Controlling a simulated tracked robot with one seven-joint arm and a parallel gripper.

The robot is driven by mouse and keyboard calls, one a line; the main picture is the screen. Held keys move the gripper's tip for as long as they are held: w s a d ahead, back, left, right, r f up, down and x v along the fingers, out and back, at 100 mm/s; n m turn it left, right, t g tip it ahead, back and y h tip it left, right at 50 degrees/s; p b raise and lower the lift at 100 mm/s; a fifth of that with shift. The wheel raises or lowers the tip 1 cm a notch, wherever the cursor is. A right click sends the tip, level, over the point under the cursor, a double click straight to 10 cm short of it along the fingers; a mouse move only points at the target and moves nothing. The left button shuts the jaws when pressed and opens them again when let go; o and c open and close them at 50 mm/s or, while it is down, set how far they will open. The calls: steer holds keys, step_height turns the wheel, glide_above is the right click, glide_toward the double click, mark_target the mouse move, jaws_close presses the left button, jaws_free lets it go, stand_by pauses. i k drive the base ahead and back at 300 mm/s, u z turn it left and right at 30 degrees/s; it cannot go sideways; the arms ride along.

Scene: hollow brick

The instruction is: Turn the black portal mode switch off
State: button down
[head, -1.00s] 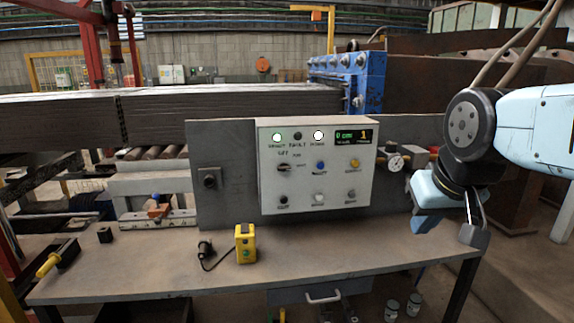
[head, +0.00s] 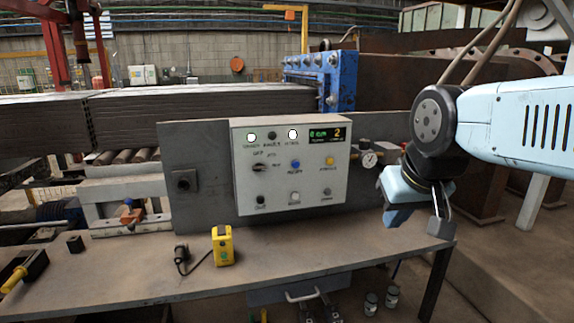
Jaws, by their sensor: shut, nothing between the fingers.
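The white control box (head: 290,150) stands upright at the back of the bench. A small black rotary switch (head: 260,168) is on its left side, with small labels around it, one reading like OFF. Which way its handle points is too small to tell. A black square switch (head: 183,181) sits on the grey plate left of the box. My gripper (head: 438,226) is shut and empty, over the bench's right end. It is to the right of the box and apart from it, lower than the rotary switch.
A pressure gauge (head: 369,159) with fittings lies between the box and my gripper. A yellow device (head: 222,246) with a black cable stands on the bench (head: 330,250). The bench top before the box is mostly clear. Blue machinery (head: 328,80) stands behind.

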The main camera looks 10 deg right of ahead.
mark_target(259, 167)
steer(key=z, duration=1.05)
steer(key=k, duration=1.4)
steer(key=u, duration=0.3)
steer(key=i, duration=1)
steer(key=z, duration=0.05)
